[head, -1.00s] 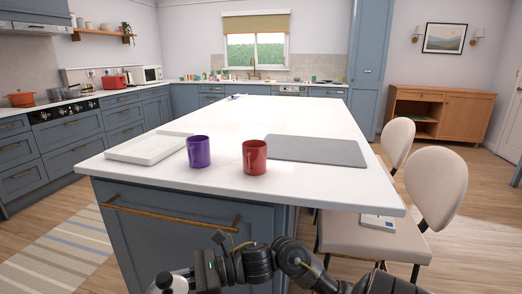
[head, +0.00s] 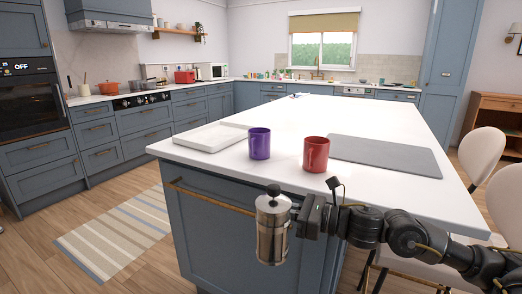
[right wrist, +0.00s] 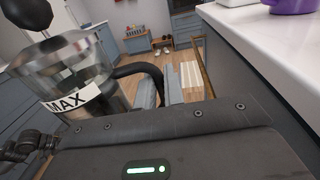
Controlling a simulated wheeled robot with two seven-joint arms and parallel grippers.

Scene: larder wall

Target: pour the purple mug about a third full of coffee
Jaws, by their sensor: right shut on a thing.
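The purple mug (head: 260,144) stands upright near the front edge of the white island top. A slice of it shows at the top right of the right wrist view (right wrist: 292,6). My right gripper (head: 304,216) is shut on the French press (head: 272,236), a glass and metal coffee pot with a black knob. The press is upright, in front of the island and lower than the mug, apart from it. In the right wrist view the press (right wrist: 85,68) shows its MAX band and black handle. Its coffee level cannot be told. My left gripper is not in view.
A red mug (head: 316,155) stands just right of the purple mug. A white tray (head: 210,138) lies to the left and a grey mat (head: 385,154) to the right on the island top (head: 300,112). Chairs (head: 482,155) stand at the island's right side.

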